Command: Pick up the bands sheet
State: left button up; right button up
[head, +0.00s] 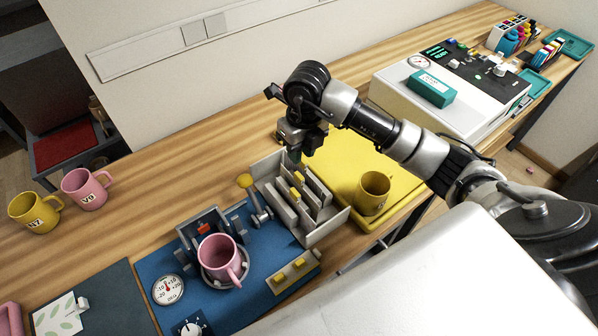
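A light grey slotted rack (327,229) stands on the table at the middle. It has upright dividers or sheets with small yellow tabs. I cannot tell which of these, if any, is the bands sheet; no banded pattern shows. A sheet with green leaves (62,318) lies on a dark mat at the lower left. My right gripper (296,154) points down just above the back of the rack, apart from the yellow tabs as far as I can see. Its fingertips are small and dark, and whether they are open is unclear. My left gripper is not in view.
A blue press base (152,262) left of the rack holds a pink mug (219,257) and a yellow-knobbed lever (250,190). A yellow mug (374,190) stands on a yellow mat (337,160). Two mugs stand at left. A white machine (394,89) stands at the back.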

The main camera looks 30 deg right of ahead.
aim_at(299, 176)
jog(key=f, duration=0.4)
jog(key=shift+s+a+f+p, duration=0.2)
jog(key=shift+f+p, duration=0.05)
jog(key=shift+p, duration=0.1)
notch_tip(299, 176, down, 5)
jog(key=shift+w+r+p, duration=0.1)
jog(key=shift+p, duration=0.9)
jog(key=shift+f, duration=0.3)
grip_shut()
